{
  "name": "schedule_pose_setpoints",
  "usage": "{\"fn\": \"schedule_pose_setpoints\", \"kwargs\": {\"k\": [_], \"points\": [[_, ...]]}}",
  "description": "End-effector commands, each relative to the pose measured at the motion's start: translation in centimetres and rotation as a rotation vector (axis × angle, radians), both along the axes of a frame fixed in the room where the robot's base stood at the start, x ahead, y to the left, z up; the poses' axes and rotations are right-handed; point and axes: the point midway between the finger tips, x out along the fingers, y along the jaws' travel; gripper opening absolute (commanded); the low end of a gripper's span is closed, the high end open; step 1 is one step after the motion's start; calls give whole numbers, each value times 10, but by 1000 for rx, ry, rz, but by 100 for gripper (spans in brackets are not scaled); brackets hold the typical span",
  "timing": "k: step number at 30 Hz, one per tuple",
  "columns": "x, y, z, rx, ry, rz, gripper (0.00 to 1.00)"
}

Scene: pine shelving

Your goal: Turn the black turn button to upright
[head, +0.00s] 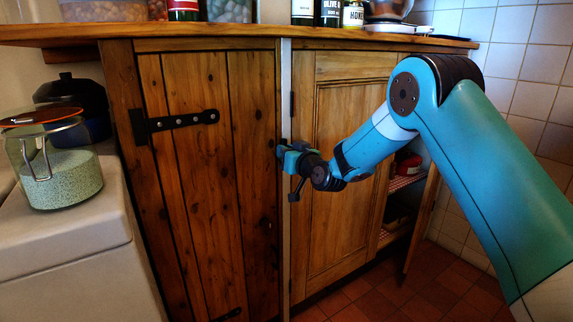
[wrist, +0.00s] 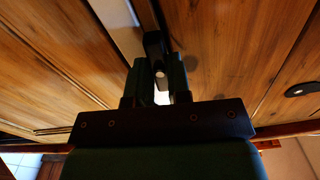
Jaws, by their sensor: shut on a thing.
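The black turn button (wrist: 154,46) sits at the pale post between the two cupboard doors. In the wrist view it lies between the two dark fingers of my gripper (wrist: 158,80), with a pale round spot on or beside it. My gripper is shut on it. In the head view my gripper (head: 291,157) is at the post, about mid-height on the left door's right edge, and hides most of the button. I cannot tell the button's exact tilt.
The left plank door (head: 205,190) has black strap hinges and looks closed. The right panelled door (head: 338,185) stands beside the post. Further right, an open door shows shelves inside. A glass jar (head: 60,175) stands on the white surface at left. Bottles and jars line the worktop (head: 235,32).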

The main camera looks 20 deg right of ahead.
Motion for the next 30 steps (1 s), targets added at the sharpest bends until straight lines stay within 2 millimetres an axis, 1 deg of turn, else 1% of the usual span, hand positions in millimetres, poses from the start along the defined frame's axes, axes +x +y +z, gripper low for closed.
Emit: {"fn": "schedule_pose_setpoints", "kwargs": {"k": [1, 9, 25, 26, 27, 29, 30], "points": [[0, -1, -6, -24, -4, -1, 0], [0, -1, -4, -110, -29, 0, 0], [0, -1, -3, -132, -34, -1, 0], [0, -1, -3, -132, -34, -1, 23], [0, -1, -3, -132, -35, -1, 32], [0, -1, -2, -130, -36, -1, 44], [0, -1, -2, -130, -37, -2, 44]]}}
